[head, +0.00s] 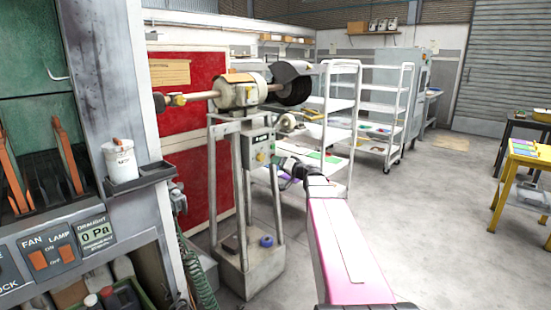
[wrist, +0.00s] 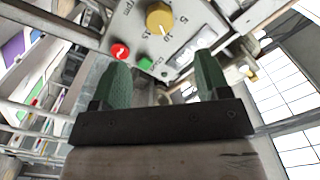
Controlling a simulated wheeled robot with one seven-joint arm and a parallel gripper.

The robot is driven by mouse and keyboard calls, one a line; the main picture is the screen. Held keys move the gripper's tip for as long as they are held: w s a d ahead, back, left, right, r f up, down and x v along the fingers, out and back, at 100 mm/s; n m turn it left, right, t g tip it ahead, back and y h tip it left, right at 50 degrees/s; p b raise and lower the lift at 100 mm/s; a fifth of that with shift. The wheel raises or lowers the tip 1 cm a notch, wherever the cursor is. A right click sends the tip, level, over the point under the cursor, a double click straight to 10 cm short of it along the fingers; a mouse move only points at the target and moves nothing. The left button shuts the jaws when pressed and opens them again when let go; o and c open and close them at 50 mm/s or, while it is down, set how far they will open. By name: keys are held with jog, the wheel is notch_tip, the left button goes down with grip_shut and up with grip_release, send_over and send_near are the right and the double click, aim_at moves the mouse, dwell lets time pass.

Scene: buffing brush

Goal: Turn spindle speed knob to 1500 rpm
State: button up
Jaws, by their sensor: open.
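The spindle speed knob is a yellow dial (wrist: 159,18) on a grey control panel (wrist: 135,35), with printed numbers including 5, 10 and 15 around it. In the head view the panel (head: 261,148) is on the front of the buffing machine (head: 244,95), right of its post. A red button (wrist: 120,52) and a green button (wrist: 145,63) sit below the knob in the wrist view. My gripper (wrist: 160,75) is open, its two green fingers apart and empty, short of the knob and not touching it. In the head view my gripper is small and dark beside the panel.
A white shelf trolley (head: 340,120) stands right of the machine, close to my arm. A white canister (head: 119,160) sits on a ledge at left. A yellow stand (head: 525,165) is at far right. The floor (head: 440,220) between is clear.

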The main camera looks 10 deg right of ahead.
aim_at(263, 157)
jog(key=x, duration=1)
jog(key=shift+w+r, duration=0.1)
jog(key=shift+w, duration=0.25)
jog(key=c, duration=0.9)
